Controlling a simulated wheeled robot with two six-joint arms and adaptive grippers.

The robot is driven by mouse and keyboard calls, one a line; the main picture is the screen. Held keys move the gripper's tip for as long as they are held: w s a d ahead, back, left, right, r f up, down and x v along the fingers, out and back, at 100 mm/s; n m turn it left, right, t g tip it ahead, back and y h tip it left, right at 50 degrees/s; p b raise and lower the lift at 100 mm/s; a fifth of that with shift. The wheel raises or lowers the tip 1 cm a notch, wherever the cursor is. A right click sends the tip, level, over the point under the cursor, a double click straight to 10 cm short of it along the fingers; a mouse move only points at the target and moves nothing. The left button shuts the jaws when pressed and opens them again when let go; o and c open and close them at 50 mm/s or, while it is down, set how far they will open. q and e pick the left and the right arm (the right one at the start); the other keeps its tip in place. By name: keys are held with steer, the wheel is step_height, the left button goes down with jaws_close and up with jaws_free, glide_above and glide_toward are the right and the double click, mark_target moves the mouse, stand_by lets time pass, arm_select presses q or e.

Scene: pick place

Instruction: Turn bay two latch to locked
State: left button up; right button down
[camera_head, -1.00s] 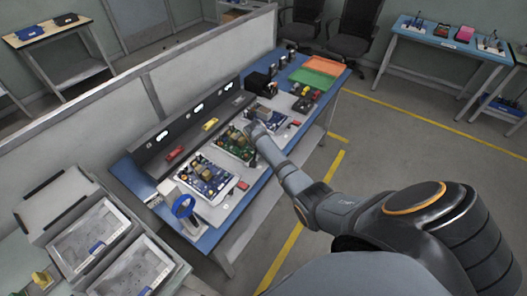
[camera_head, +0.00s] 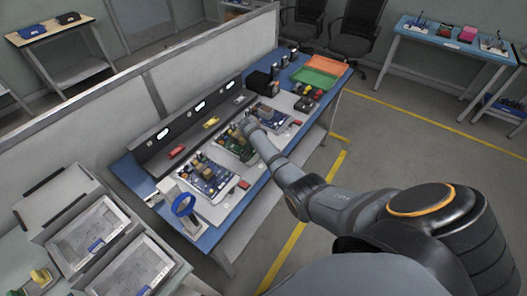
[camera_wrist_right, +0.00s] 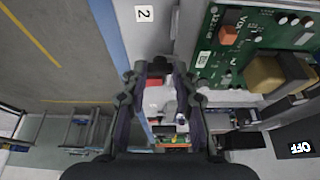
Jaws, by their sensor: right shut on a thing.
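My right gripper (camera_wrist_right: 157,88) is shut on a small red piece (camera_wrist_right: 155,81), which appears to be the bay two latch. The printed label "2" (camera_wrist_right: 145,15) lies beside it in the wrist view. The fingers cover much of the piece, so its turn angle and locked state cannot be told. In the head view my right arm reaches over the middle bay, and my right gripper (camera_head: 250,126) hides its latch. The green circuit board (camera_head: 235,146) of that bay lies beside my gripper. My left gripper is not in view.
A neighbouring blue board (camera_head: 207,175) has a red latch (camera_head: 243,185) in front. Another red latch (camera_head: 297,122) shows at the far bay. A blue ring stand (camera_head: 184,207) stands at the near end. Orange and green trays (camera_head: 320,72) sit at the far end. The front floor is clear.

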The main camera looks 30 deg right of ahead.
steer(key=shift+r, duration=0.1)
steer(key=c, duration=1)
jaws_free()
steer(key=shift+c, duration=0.2)
steer(key=v, duration=1.2)
